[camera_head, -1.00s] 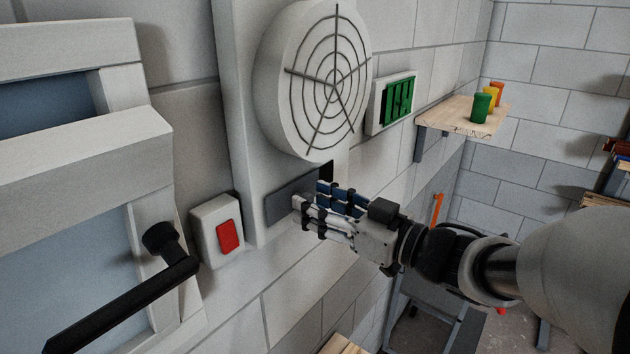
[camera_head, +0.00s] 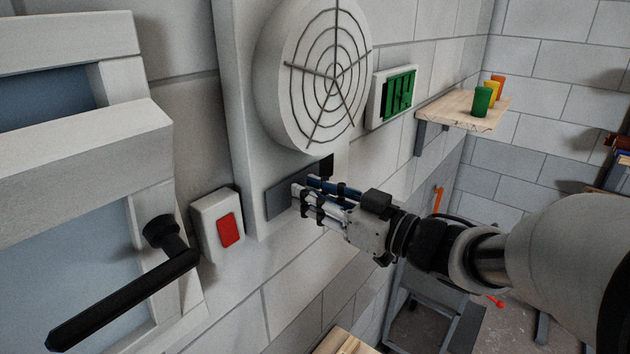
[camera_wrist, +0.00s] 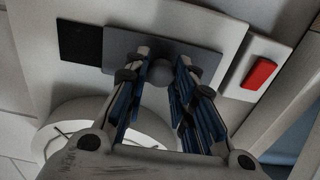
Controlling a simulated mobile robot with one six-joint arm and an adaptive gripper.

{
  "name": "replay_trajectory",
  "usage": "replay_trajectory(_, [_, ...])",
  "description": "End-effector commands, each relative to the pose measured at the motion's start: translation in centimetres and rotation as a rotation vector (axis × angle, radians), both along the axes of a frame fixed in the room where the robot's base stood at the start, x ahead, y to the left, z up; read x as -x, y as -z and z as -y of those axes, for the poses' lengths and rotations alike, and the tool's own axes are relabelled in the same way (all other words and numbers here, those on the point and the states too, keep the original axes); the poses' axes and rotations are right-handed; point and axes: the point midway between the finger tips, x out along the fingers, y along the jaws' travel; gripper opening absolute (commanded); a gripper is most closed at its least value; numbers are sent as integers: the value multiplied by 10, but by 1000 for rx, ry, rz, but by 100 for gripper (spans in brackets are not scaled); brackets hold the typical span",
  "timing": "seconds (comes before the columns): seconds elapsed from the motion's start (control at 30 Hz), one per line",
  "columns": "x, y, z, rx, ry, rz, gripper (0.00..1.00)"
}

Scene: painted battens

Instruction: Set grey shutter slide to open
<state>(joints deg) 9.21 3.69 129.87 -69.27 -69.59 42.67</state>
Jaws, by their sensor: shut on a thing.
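The grey shutter slide (camera_head: 281,201) is a dark grey plate on the white panel, below the round fan grille. A black patch (camera_head: 326,166) shows just right of it. In the wrist view the slide (camera_wrist: 222,60) lies across the top, with the black patch (camera_wrist: 80,42) to its left. A round grey knob (camera_wrist: 160,73) stands out from the slide. My gripper (camera_head: 301,193) reaches in from the right. In the wrist view my gripper (camera_wrist: 162,62) has its fingers on both sides of the knob, shut on it. The fingers hide the knob in the head view.
The fan grille (camera_head: 318,75) bulges out just above my gripper. A red switch (camera_head: 229,230) is at lower left, near a black lever handle (camera_head: 125,298). A green vent (camera_head: 398,93) and a wooden shelf (camera_head: 462,112) with coloured canisters are to the right.

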Motion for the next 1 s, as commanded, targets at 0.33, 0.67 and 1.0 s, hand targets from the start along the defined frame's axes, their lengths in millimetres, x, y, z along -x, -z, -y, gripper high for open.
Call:
replay_trajectory(0.33, [0,0,0,0,0,0,0])
replay_trajectory(0.67, [-27,-2,21,0,3,-1,0])
replay_trajectory(1.0, [-52,-1,41,-1,3,1,0])
